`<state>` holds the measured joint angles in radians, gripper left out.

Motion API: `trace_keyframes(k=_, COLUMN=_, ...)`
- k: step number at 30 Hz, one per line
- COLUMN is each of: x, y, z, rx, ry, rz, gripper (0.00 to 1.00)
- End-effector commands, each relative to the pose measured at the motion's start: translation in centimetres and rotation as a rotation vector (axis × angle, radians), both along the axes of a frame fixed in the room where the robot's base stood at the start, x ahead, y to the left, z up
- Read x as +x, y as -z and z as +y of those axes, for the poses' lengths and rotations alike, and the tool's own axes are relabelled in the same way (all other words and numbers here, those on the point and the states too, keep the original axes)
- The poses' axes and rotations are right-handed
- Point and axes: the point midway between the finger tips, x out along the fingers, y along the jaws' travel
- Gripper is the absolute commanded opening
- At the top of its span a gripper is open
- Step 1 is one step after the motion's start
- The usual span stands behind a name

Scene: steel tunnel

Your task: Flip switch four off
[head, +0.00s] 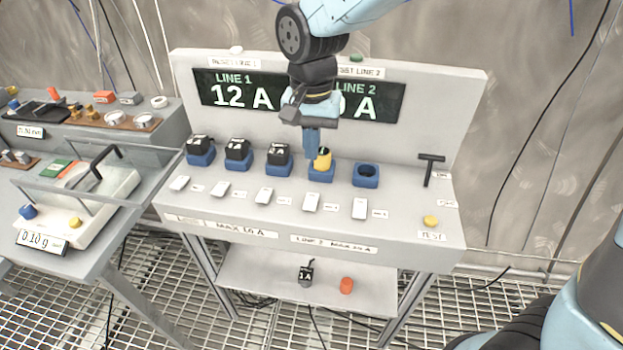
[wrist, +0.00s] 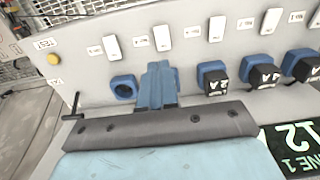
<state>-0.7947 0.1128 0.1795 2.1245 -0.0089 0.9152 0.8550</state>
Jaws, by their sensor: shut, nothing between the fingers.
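Switch four (head: 312,202) is a white rocker, fourth from the left in a row of white switches on the console's sloped front; it also shows in the wrist view (wrist: 162,38). My gripper (head: 312,152) is shut and empty, pointing down above the fourth blue socket, behind switch four and apart from it. In the wrist view the blue fingers (wrist: 158,84) are together. A yellow plug (head: 322,158) stands in the fourth socket, right beside my fingers; my gripper hides it in the wrist view. The rocker's tilt is too small to tell.
Black plugs (head: 237,147) fill the three left sockets; the fifth socket (head: 366,175) is empty. A black T-handle (head: 430,168) and yellow button (head: 431,221) are at the right. The Line 1 display (head: 240,94) reads 12 A; Line 2 is partly hidden. Left stands a balance (head: 75,205).

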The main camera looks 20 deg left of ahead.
Motion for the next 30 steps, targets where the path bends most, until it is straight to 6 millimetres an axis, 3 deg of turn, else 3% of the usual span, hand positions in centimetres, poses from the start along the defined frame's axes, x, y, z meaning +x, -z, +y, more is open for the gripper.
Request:
trace_keyframes(k=19, x=-0.1, y=0.2, z=0.0, rx=-0.001, ry=0.003, rz=-0.011, gripper=0.0)
trace_keyframes(k=23, x=-0.2, y=1.4, z=0.0, rx=-0.003, ry=0.002, rz=-0.009, gripper=0.0)
trace_keyframes(k=30, x=-0.2, y=5.4, z=-0.1, rx=-0.004, ry=0.003, rz=-0.009, gripper=0.0)
